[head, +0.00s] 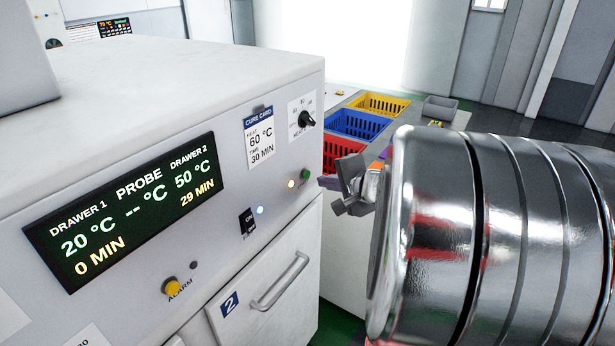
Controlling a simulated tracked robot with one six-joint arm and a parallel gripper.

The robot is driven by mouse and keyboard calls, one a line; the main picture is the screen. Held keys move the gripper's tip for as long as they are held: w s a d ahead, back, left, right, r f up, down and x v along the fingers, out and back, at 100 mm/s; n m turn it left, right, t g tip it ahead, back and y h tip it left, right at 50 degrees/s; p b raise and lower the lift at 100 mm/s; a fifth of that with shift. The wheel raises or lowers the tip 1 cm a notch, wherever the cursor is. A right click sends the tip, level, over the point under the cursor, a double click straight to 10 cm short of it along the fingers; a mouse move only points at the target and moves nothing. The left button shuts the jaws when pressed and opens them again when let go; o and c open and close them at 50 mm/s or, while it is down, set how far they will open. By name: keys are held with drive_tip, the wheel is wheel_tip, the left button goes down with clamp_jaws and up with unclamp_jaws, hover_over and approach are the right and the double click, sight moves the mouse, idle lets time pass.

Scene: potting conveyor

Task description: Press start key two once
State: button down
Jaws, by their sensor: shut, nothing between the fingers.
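A white oven-like cabinet (170,100) fills the left side. My gripper (341,206) is just right of the green button in the picture, shut and empty, partly hidden by my shiny arm. I see no contact with the button. The display (125,210) reads drawer 1 at 20 °C, 0 min, and drawer 2 at 50 °C, 29 min.
Drawer 2's handle (280,282) sticks out below the panel. A black rocker switch (247,221), a yellow alarm button (172,287) and a black knob (306,119) share the front. Yellow (385,104), blue (358,124) and red (340,156) crates stand behind.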

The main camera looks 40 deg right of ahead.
drive_tip(key=s, duration=0.2)
drive_tip(key=s+d, duration=0.1)
drive_tip(key=shift+s+d, duration=0.15)
drive_tip(key=shift+s, duration=0.2)
idle(0.8)
